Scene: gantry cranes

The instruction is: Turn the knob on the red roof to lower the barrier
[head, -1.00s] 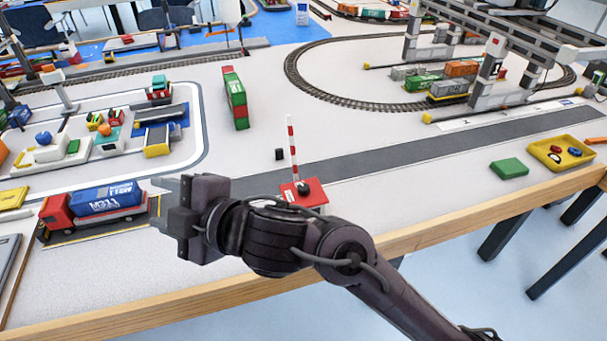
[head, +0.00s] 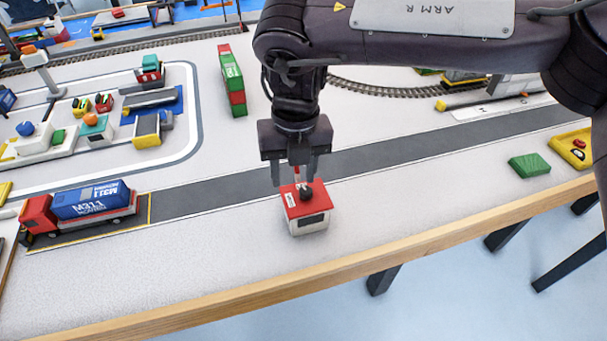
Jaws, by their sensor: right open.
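A small white hut with a red roof (head: 316,192) stands near the front edge of the table, beside the grey road. A black knob (head: 306,194) sits on the roof. My right gripper (head: 293,182) is open and points down over the back of the red roof, its fingers spread just behind the knob. I cannot tell its exact height above the roof. The red and white barrier pole (head: 297,172) is mostly hidden behind the right gripper; only a short piece shows between its fingers. My left gripper is not in view.
A red truck with a blue container (head: 92,200) stands on the road at left. A green block (head: 529,165) and a yellow tray (head: 572,149) lie at right. Stacked green and red containers (head: 232,82) stand behind. The table front (head: 200,270) is clear.

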